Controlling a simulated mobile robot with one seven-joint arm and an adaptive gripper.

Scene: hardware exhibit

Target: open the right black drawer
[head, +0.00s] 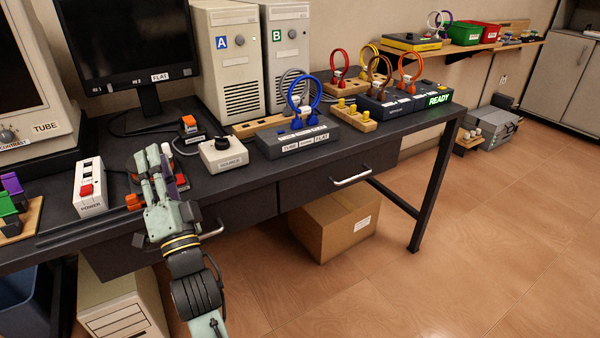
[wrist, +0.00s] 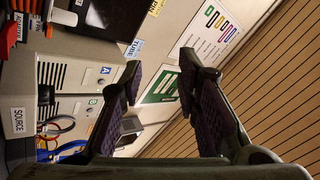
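The right black drawer (head: 312,188) is in the head view, under the front edge of the black table. Its front looks flush, and its silver bar handle (head: 352,178) is in plain sight. My gripper (head: 152,160) is over the left part of the table, well to the left of that handle and higher than it. In the wrist view my gripper (wrist: 160,68) has its two padded fingers spread apart with nothing between them. The wrist view shows neither the drawer nor its handle.
The left drawer's handle (head: 212,229) is partly behind my arm. A cardboard box (head: 335,225) stands on the floor under the right drawer. A table leg (head: 436,185) is at the right end. The SOURCE box (head: 223,154) is near my gripper. The floor in front is clear.

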